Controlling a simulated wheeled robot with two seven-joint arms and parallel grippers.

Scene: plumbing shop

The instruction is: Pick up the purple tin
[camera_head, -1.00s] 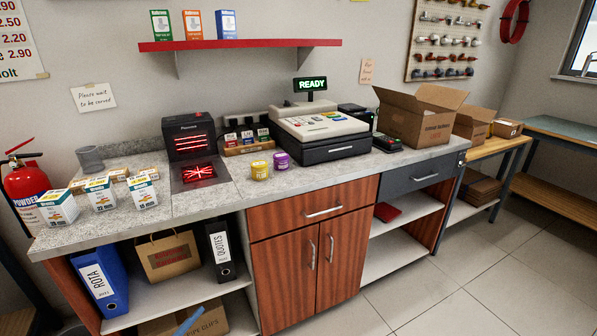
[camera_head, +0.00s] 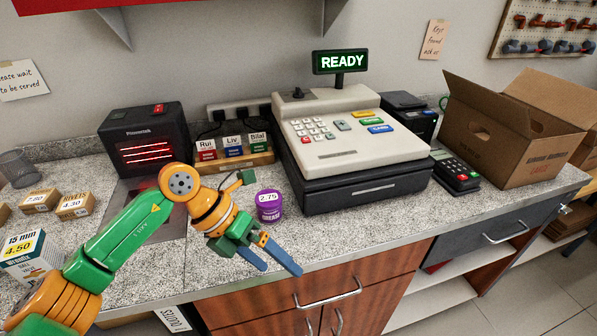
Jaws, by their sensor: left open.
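The purple tin (camera_head: 269,206) stands upright on the grey speckled counter (camera_head: 335,230), in front of the cash register's left side. Its lid shows 2.75. My left gripper (camera_head: 275,264) is just left and in front of the tin, its two blue fingers apart and empty, pointing down and to the right over the counter's front edge. I see no clear contact with the tin. The yellow tin is not visible now; my left arm covers its place. My right gripper is not in view.
The cash register (camera_head: 345,140) stands behind and right of the tin, with a card reader (camera_head: 455,172) and an open cardboard box (camera_head: 510,135) further right. A black scanner (camera_head: 148,140) and a rack of three chargers (camera_head: 235,158) stand behind my arm. Small boxes (camera_head: 75,205) are at left.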

